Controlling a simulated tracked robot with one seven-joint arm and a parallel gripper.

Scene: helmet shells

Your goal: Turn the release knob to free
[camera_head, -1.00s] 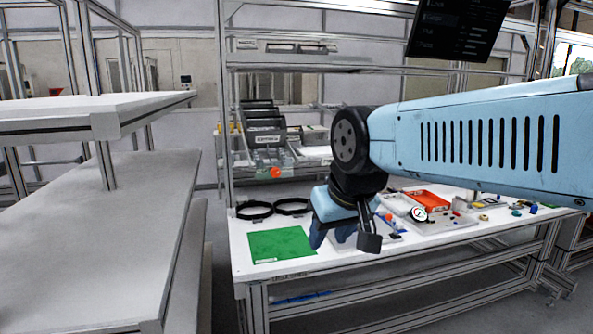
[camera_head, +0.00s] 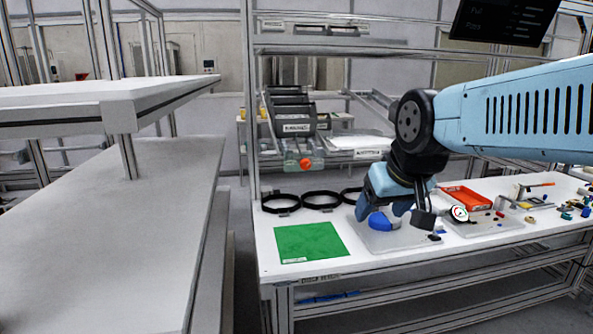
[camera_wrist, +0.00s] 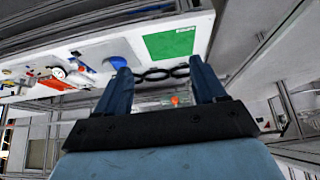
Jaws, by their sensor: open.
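An orange-red round part (camera_head: 305,163), which looks like a knob, sits low on the front of a dark rack unit (camera_head: 292,118) behind the table. Its detail is too small to read, so I cannot tell its turn position. An orange spot (camera_wrist: 174,99) shows between my fingers in the wrist view. My gripper (camera_wrist: 160,64) is open and empty. In the head view my gripper (camera_head: 381,204) hangs over the table beside a blue shell (camera_head: 381,222), apart from the orange-red part. The blue shell also shows in the wrist view (camera_wrist: 118,62).
The white table (camera_head: 263,245) carries a green mat (camera_head: 310,242), black rings (camera_head: 281,203), an orange-red tray (camera_head: 466,197), a dial gauge (camera_head: 459,213) and several small parts. An upright post (camera_head: 250,100) stands at its left corner. A grey bench (camera_head: 110,230) stands at left.

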